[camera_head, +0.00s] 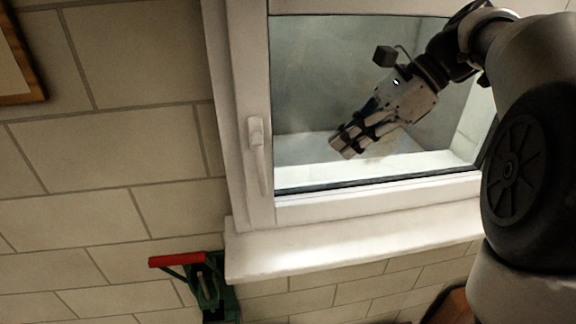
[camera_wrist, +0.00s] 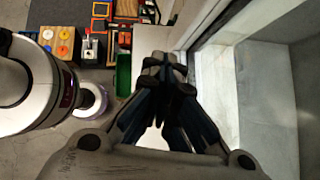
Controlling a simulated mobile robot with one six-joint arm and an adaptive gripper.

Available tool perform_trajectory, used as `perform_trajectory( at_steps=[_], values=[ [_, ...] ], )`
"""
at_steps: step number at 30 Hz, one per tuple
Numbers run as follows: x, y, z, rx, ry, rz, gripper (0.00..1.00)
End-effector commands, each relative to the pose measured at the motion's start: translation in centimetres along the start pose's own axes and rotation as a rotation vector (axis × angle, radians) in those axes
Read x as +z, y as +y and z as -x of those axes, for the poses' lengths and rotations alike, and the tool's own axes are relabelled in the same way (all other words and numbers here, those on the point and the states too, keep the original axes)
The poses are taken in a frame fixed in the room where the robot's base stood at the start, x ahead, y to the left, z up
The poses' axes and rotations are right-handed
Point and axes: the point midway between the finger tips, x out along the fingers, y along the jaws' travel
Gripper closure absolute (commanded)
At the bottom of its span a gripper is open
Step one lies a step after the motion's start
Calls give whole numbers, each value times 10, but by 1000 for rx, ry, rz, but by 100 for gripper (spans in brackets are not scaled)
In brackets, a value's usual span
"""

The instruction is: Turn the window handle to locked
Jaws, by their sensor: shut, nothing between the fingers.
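The window handle (camera_head: 257,152) is a white lever on the left side of the white window frame (camera_head: 238,120). It points downward, nearly upright in the picture. My gripper (camera_head: 343,147) is in front of the window glass, to the right of the handle and clearly apart from it. Its fingers are together and hold nothing. In the wrist view my gripper (camera_wrist: 165,62) also shows with its fingertips together, beside the pale window frame. I cannot make out the handle in the wrist view.
A white sill (camera_head: 330,246) juts out below the window. A green device with a red handle (camera_head: 177,260) is at the lower left of the sill. A wooden-edged frame (camera_head: 22,60) hangs at the upper left. The wrist view shows a board of coloured items (camera_wrist: 98,28) beyond the gripper.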

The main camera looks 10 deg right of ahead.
Motion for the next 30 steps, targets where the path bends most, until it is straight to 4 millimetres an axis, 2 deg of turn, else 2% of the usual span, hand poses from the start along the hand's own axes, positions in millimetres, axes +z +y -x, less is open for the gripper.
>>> perform_trajectory(
  at_steps=[4, 7, 18, 24, 30],
  values=[
    [0, 0, -10, 6, -1, -23, 100],
    [0, 1, -25, 6, -1, -21, 100],
    [0, 1, -103, 6, 0, -19, 100],
    [21, 1, -121, 4, 0, -17, 100],
    [28, 0, -128, 2, 0, -20, 100]
  ],
)
